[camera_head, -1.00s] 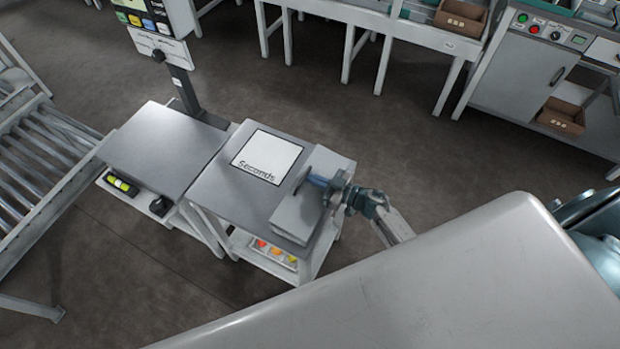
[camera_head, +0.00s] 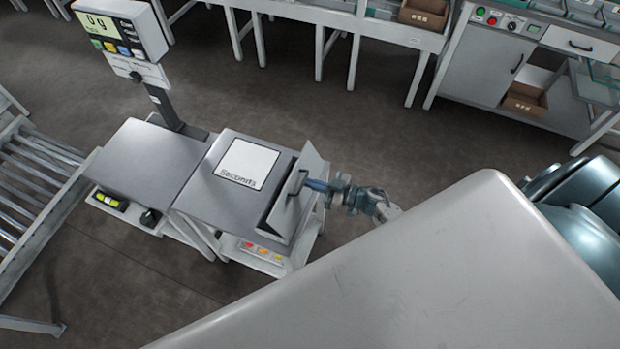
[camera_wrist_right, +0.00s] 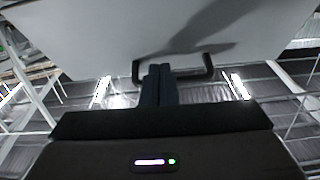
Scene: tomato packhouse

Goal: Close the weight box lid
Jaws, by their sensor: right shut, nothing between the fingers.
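The grey weight box (camera_head: 276,237) stands at the right end of the grey bench top. Its lid (camera_head: 314,163) is open, tilted up steeply from the box. The dark handle (camera_head: 297,184) shows on the lid in the head view. My right gripper (camera_head: 308,184) is at the lid, reaching in from the right. In the right wrist view the shut fingers (camera_wrist_right: 160,68) overlap the handle (camera_wrist_right: 208,68) under the pale lid (camera_wrist_right: 110,30). Whether they touch the handle is unclear. My left gripper is out of view.
A white "Seconds" sheet (camera_head: 246,163) lies on the bench beside the box. A scale display (camera_head: 118,32) reading 0 g stands behind the left top (camera_head: 140,165). A roller conveyor (camera_head: 30,190) is at left. Open floor lies behind the bench.

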